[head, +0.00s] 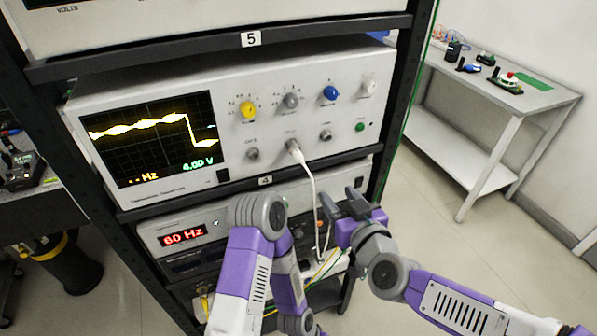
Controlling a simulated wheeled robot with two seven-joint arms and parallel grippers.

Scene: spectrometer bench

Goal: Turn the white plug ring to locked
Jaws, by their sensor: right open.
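The white plug ring (293,146) sits on a socket in the lower middle of the oscilloscope's front panel. Its white cable (313,190) hangs down from it. The ring is too small to tell its turn or any lock mark. My right gripper (342,203) is open and empty, below and to the right of the plug, beside the hanging cable and apart from the plug. My left arm (262,215) bends in front of the lower unit. Its gripper does not show.
The oscilloscope (230,172) has several coloured knobs above the plug and other sockets beside it. The black rack frame (403,100) stands close to its right. A lower unit (160,232) reads 60 Hz. A white side table (470,85) stands at the right, with open floor between.

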